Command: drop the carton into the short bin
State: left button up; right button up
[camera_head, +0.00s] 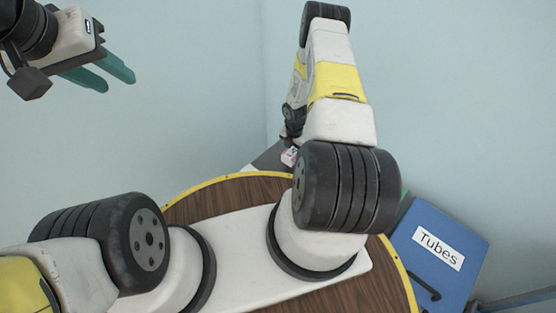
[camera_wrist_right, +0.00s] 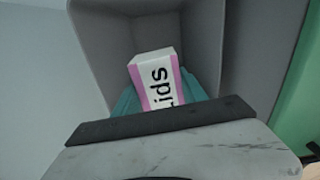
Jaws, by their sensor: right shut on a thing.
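The carton (camera_wrist_right: 155,80) is white with pink edges and black lettering ending in "ids". My right gripper (camera_wrist_right: 162,100) is shut on it, with teal fingers on both sides. In the wrist view the carton is over the opening of a grey bin (camera_wrist_right: 258,50); I cannot tell how deep it is inside. In the head view the carton (camera_head: 289,156) shows small beside the grey bin's edge (camera_head: 266,158), and my right arm hides most of both. My left gripper (camera_head: 118,82) is open and empty, raised at the upper left.
A blue bin labelled "Tubes" (camera_head: 407,235) stands at the right. A green surface (camera_wrist_right: 302,110) lies right of the grey bin in the wrist view. A round wooden top with a yellow rim (camera_head: 222,183) is below my arms. Pale walls rise behind.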

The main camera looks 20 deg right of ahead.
jog(key=shift+f, duration=1)
jog(key=o, duration=1.4)
jog(key=shift+r, duration=0.1)
notch_tip(320, 180, up, 8)
jog(key=shift+f, duration=0.2)
